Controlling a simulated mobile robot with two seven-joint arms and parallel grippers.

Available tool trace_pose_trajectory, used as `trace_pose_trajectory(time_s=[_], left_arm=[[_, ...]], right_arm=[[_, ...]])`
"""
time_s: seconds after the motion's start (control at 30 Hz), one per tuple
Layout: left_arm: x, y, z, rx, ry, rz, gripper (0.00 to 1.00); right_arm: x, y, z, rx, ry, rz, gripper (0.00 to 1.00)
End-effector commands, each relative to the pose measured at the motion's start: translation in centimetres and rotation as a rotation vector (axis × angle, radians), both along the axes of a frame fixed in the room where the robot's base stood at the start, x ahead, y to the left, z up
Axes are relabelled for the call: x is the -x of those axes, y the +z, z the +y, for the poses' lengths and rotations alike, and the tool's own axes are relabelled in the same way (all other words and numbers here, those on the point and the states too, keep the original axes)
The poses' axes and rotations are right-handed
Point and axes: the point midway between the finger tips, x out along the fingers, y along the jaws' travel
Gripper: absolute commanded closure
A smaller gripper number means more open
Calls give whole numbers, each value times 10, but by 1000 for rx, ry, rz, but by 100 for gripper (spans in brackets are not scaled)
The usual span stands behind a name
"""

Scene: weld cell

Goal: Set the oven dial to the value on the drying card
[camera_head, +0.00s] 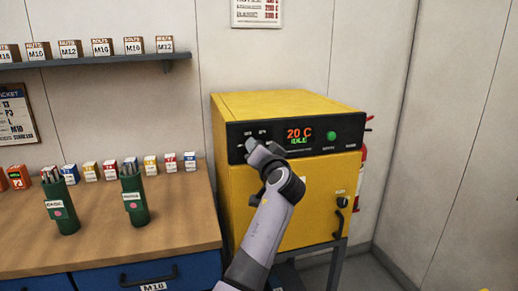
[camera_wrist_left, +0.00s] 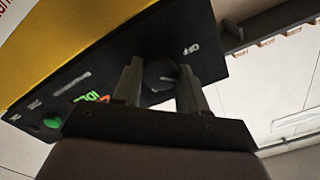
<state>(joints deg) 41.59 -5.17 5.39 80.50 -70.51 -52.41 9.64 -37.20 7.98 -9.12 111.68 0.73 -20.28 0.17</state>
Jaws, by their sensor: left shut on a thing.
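The yellow oven (camera_head: 290,105) stands in the middle of the head view. Its black front panel has a display (camera_head: 299,134) reading "20 C" with "IDLE" below it, and a green button (camera_head: 327,135). My left gripper (camera_head: 258,152) is at the left part of this panel and hides the dial there. In the left wrist view my left gripper's fingers (camera_wrist_left: 161,82) are shut on the dark round dial (camera_wrist_left: 158,72), one on each side. A white card (camera_head: 257,13) with red figures hangs on the wall, its top cut off. My right gripper is not in view.
A wooden bench (camera_head: 165,230) with two green rod holders (camera_head: 133,200) and several small boxes is left of the oven. A shelf (camera_head: 100,62) with labelled boxes is above it. The oven door has a handle (camera_head: 338,224). A red object (camera_head: 363,165) is behind the oven.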

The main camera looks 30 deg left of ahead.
Motion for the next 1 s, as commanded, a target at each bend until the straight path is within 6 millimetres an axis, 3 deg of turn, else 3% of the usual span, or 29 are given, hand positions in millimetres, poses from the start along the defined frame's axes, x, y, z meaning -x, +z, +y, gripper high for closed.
trace_pose_trajectory(time_s=[1.0], left_arm=[[0,2,1,-631,2,731,88]], right_arm=[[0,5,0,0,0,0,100]])
